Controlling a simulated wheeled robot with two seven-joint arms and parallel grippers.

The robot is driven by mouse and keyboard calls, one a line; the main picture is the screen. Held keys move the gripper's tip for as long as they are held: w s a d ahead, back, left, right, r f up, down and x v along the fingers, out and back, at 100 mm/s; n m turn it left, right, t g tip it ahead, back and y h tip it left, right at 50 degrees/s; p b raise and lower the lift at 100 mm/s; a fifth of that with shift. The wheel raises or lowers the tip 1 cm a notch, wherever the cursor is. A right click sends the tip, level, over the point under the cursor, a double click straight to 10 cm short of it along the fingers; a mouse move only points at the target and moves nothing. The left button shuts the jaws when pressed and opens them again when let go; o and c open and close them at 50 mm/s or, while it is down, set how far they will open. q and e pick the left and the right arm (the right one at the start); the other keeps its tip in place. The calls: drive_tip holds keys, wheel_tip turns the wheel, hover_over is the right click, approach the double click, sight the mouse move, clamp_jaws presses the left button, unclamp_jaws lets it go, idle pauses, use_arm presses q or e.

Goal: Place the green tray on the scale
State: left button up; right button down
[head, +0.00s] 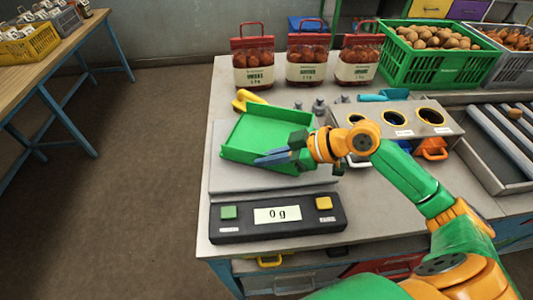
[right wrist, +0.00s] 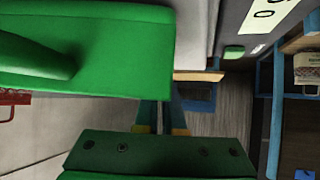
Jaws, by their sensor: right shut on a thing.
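The green tray (head: 262,127) is an open, shallow box over the back part of the scale's grey plate (head: 225,180). It also fills the upper left of the right wrist view (right wrist: 100,50). The scale's dark front panel (head: 275,218) reads 0 g. My right gripper (head: 275,157) is shut on the tray's near right side; the fingers (right wrist: 160,120) show at the tray's edge in the right wrist view. I cannot tell how much gap lies between tray and plate. My left gripper is not in view.
Three labelled red-topped sacks (head: 253,65) stand behind. A yellow-handled object (head: 248,99) and small metal weights (head: 319,106) lie behind the tray. A grey box with round holes (head: 397,119) is to the right. A green crate (head: 436,55) holds brown produce.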

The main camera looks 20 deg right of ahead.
drive_tip(key=shift+s+f, duration=0.15)
drive_tip(key=shift+f, duration=0.15)
drive_tip(key=c, duration=1)
unclamp_jaws()
